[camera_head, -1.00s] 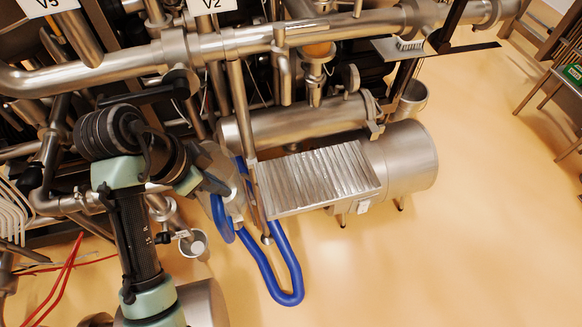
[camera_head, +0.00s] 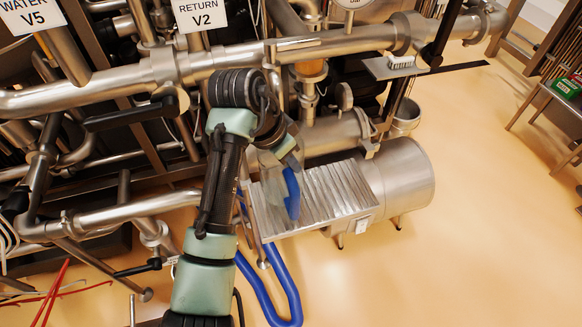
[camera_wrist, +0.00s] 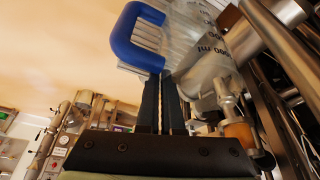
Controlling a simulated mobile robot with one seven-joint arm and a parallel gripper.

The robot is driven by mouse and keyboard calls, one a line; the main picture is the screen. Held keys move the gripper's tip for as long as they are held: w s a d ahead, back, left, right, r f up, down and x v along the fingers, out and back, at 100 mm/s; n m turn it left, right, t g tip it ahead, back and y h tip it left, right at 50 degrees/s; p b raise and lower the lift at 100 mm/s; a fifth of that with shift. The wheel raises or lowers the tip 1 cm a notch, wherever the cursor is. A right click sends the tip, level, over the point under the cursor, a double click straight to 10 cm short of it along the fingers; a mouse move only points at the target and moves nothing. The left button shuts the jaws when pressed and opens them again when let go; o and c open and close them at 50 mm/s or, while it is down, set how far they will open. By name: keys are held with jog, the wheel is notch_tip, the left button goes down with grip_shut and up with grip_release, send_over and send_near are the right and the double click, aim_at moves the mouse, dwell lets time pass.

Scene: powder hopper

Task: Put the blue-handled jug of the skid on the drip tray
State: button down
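The jug has a clear body with dark volume marks and a blue handle (camera_head: 291,192). In the wrist view its blue handle (camera_wrist: 122,35) and clear body (camera_wrist: 195,22) are at the top, beyond my fingers. My gripper (camera_wrist: 165,78) has its two dark fingers close together against the jug near the handle and seems shut on it. The finger contact is partly hidden. The drip tray (camera_head: 345,192) is the ribbed metal plate in the head view. The jug overlaps the tray's left part there. I cannot tell whether it touches the tray.
A horizontal steel pipe (camera_head: 240,58) crosses behind my arm. A steel cylinder (camera_head: 405,180) lies right of the tray. A blue hose (camera_head: 285,285) loops below it. The floor at right is open.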

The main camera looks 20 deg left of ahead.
jog(key=shift+f, duration=1.2)
jog(key=shift+f, duration=0.15)
jog(key=c, duration=1.1)
grip_release()
jog(key=shift+o, duration=0.2)
jog(key=p+v, duration=0.1)
jog(key=v, duration=1.1)
jog(key=shift+p, duration=0.3)
